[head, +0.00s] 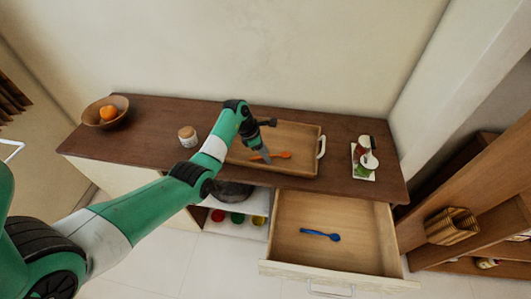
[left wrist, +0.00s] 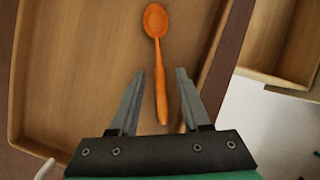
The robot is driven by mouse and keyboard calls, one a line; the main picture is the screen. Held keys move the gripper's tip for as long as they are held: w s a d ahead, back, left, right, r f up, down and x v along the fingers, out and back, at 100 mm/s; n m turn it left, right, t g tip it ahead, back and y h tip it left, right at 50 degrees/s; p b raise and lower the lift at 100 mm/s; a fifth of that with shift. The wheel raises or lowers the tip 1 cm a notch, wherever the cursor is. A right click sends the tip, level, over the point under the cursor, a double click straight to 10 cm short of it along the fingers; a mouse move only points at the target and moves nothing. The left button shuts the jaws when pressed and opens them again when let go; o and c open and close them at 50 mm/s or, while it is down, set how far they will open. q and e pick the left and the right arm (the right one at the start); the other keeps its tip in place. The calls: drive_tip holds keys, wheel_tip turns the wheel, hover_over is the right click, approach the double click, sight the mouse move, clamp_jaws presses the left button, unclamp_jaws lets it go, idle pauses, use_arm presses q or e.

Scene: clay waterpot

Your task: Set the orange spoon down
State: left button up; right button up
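The orange spoon (head: 284,155) lies in the wooden tray (head: 314,136) on the cabinet top. In the left wrist view the spoon (left wrist: 160,70) has its bowl pointing away from my gripper, and its handle runs back between the fingers. My left gripper (head: 266,158) is over the tray, close to the spoon. Its two fingers (left wrist: 160,72) stand apart, with a gap on each side of the handle. The tray's inner floor also shows in the left wrist view (left wrist: 75,75). My right gripper is not in view.
An open drawer (head: 375,240) below holds a blue spoon (head: 320,234). A bowl (head: 92,117) with an orange fruit (head: 108,112) and a jar (head: 188,137) stand to the left. A small white tray (head: 364,176) with bottles is at the right.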

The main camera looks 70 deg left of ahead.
use_arm(q)
drive_tip(key=p+v, duration=0.4)
drive_tip(key=v, duration=0.8)
drive_tip(key=shift+r, duration=0.15)
